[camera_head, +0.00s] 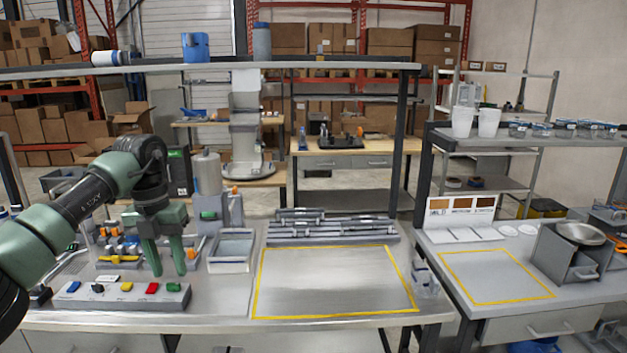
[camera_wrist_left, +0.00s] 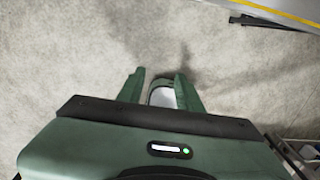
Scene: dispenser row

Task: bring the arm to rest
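My left arm (camera_head: 75,205) comes in from the left in the head view. Its green left gripper (camera_head: 169,272) points down over the left side of the workbench, just behind the button panel (camera_head: 125,291). The two fingers are apart and I see nothing held between them there. In the left wrist view the fingers (camera_wrist_left: 160,88) also stand apart. A small pale shape (camera_wrist_left: 163,96) shows between them, and I cannot tell what it is. Pale floor fills most of that view. My right gripper is not in view.
A clear tray (camera_head: 231,251) and a grey dispenser (camera_head: 208,205) stand close right of the gripper. Small coloured parts lie behind it. The yellow-outlined area (camera_head: 335,282) is bare. An upper shelf (camera_head: 330,67) spans the bench. A side table (camera_head: 500,290) stands at right.

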